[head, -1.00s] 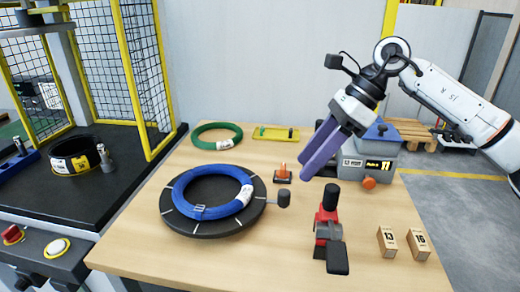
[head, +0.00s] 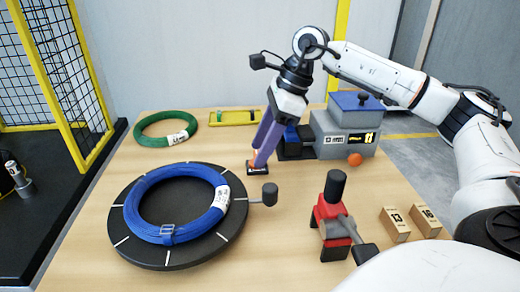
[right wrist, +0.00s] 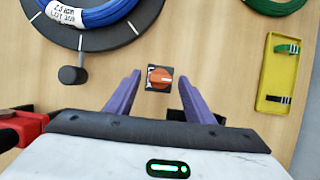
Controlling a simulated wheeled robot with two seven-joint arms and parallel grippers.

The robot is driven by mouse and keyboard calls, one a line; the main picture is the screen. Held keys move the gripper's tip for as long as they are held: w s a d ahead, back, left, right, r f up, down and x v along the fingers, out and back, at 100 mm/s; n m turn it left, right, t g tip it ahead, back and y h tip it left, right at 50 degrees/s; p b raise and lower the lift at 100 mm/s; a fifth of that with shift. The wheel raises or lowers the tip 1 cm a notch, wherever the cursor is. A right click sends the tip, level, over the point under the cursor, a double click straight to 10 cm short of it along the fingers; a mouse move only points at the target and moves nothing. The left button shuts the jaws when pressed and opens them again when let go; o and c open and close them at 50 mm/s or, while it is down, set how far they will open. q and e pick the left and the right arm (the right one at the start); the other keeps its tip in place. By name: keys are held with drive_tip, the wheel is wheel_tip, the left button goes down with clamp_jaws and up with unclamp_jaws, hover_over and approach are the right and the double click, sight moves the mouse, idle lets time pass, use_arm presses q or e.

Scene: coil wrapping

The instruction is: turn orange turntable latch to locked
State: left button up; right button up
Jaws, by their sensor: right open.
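The orange latch (right wrist: 160,77) sits on a small dark square base on the table, just right of the turntable. In the right wrist view it shows as a round orange knob with a pale bar across it. In the head view its base (head: 258,169) shows, and my gripper hides most of the knob. The black turntable (head: 124,245) carries a blue coil (head: 150,222) with a white label. My right gripper (head: 259,158) points down over the latch. Its purple fingers (right wrist: 160,86) are apart and empty, one on each side of the latch. My left gripper is not in view.
A dark knob handle (head: 269,194) sticks out from the turntable beside the latch. A red and black tool (head: 333,222) stands in front. Behind are a green coil (head: 145,139), a yellow tray (head: 245,122) and a grey machine (head: 343,139). Wooden blocks (head: 395,226) lie at right.

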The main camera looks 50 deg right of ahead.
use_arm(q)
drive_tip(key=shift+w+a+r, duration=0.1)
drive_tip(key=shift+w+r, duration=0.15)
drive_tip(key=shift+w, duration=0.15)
use_arm(e)
drive_tip(key=shift+w+a+f, duration=0.1)
drive_tip(key=shift+w+f, duration=0.05)
drive_tip(key=shift+f, duration=0.2)
drive_tip(key=c, duration=1)
drive_tip(key=shift+c, duration=0.2)
